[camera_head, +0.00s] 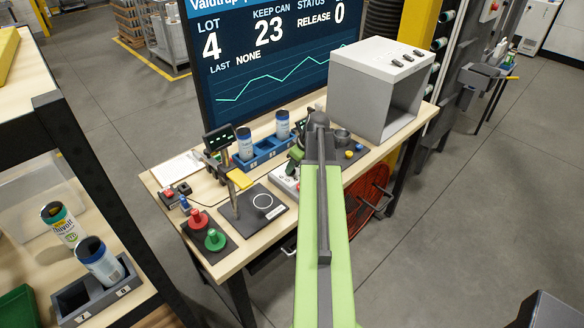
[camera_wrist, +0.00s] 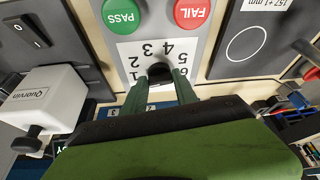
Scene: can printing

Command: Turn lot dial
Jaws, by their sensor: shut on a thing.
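The lot dial (camera_wrist: 160,72) is a black knob on a white plate numbered 1 to 6, upside down in the wrist view. The 4 and 3 lie just above the knob. My gripper (camera_wrist: 158,80) is shut on the dial, one green finger on each side. The dial's pointer mark cannot be made out. In the head view, my gripper (camera_head: 296,153) is at the small control panel (camera_head: 287,180), and my green arm hides the dial. The screen (camera_head: 260,62) reads LOT 4, KEEP CAN 23, LAST NONE, RELEASE 0.
Green PASS (camera_wrist: 123,14) and red FAIL (camera_wrist: 192,12) buttons sit just above the dial. A white device (camera_wrist: 45,98) stands at left in the wrist view. A blue rack (camera_head: 262,158) with two cans and a grey open box (camera_head: 380,90) stand on the bench.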

